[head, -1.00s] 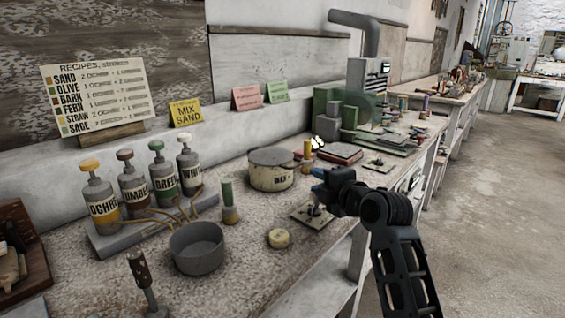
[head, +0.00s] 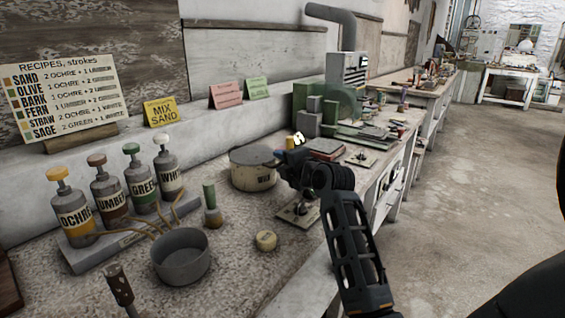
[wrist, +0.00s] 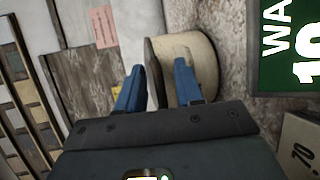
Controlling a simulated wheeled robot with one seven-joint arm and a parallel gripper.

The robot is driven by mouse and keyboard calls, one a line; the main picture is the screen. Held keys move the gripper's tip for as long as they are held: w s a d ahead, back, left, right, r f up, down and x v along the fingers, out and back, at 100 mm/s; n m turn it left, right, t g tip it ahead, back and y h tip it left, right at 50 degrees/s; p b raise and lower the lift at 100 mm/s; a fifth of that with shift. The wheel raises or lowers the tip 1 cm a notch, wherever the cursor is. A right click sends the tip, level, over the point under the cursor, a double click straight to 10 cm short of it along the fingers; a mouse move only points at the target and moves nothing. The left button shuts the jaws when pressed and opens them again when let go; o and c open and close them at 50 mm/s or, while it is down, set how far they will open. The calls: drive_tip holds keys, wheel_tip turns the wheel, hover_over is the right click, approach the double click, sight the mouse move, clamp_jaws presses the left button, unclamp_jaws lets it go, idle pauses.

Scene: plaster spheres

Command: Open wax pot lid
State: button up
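The wax pot (head: 252,178) is a cream pot with dark lettering and a flat grey lid (head: 253,155), standing on the bench behind the grey pan. The lid lies on the pot. My gripper (head: 283,158) is at the pot's right side in the head view. In the wrist view the pot (wrist: 203,62) appears turned sideways, its lid (wrist: 154,75) seen edge-on. My blue fingertips (wrist: 157,76) are apart, with the lid's edge lying between them in the picture. I cannot tell whether either finger touches it. The arm hides part of the bench beside the pot.
A grey pan (head: 181,257), a green-topped brush (head: 211,207) and a small cream piece (head: 266,241) stand in front of the pot. Pump bottles (head: 115,187) stand left. Green machinery (head: 320,110) stands behind. A green sign (wrist: 287,47) is close on the right in the wrist view.

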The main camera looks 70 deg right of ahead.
drive_tip(key=shift+c, duration=0.5)
clamp_jaws()
drive_tip(key=shift+f, duration=0.1)
